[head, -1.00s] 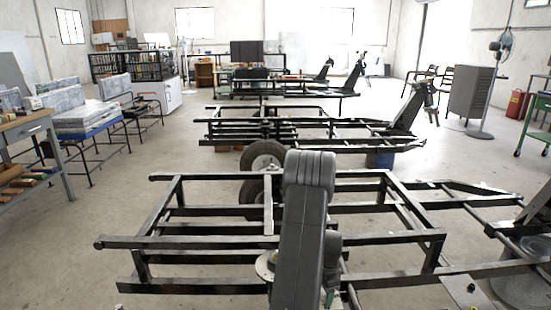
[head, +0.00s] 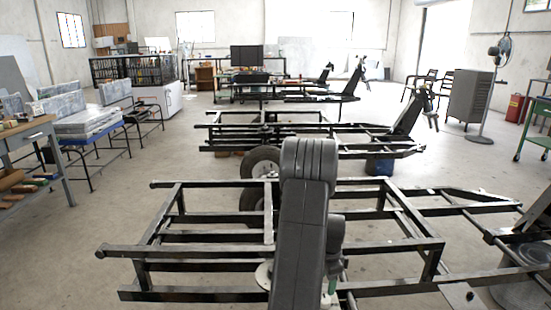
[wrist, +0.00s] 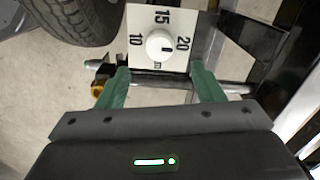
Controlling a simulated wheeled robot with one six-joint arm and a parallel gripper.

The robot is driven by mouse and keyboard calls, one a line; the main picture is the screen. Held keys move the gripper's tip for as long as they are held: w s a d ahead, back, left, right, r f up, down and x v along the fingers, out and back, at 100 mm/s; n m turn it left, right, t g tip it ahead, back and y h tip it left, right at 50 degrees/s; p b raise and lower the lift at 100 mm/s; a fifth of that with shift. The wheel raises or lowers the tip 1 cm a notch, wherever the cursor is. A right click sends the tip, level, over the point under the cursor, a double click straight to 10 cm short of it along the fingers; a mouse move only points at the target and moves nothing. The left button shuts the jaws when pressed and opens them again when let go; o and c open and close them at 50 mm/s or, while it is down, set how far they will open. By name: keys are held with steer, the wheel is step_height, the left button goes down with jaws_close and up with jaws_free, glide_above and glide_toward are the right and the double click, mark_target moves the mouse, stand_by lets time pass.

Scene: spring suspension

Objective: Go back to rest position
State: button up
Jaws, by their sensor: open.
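My gripper (wrist: 161,82) is open in the wrist view, with its two green fingers spread apart and nothing held between them. A white dial plate (wrist: 142,48) marked 10, 15 and 20 lies beyond the fingertips, with a round white knob (wrist: 160,45) on it. The knob's dark mark is on its right side, towards the 20. I cannot tell whether the fingers touch the plate. In the head view my grey arm stands at front centre and hides most of the gripper.
A black metal frame (head: 205,237) surrounds my arm at the front. A tyre (head: 261,162) stands behind it, and one shows close by at the wrist view's top left (wrist: 75,18). More frames (head: 300,136) stand behind.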

step_height(320, 180, up, 4)
step_height(320, 180, down, 14)
steer(key=b, duration=0.3)
steer(key=shift+r+n, duration=0.15)
steer(key=shift+n, duration=0.45)
steer(key=n, duration=0.9)
steer(key=shift+b, duration=0.35)
steer(key=n, duration=0.5)
steer(key=shift+n+b, duration=0.3)
steer(key=shift+n, duration=0.1)
steer(key=n, duration=0.4)
steer(key=shift+b, duration=0.3)
steer(key=shift+r, duration=0.15)
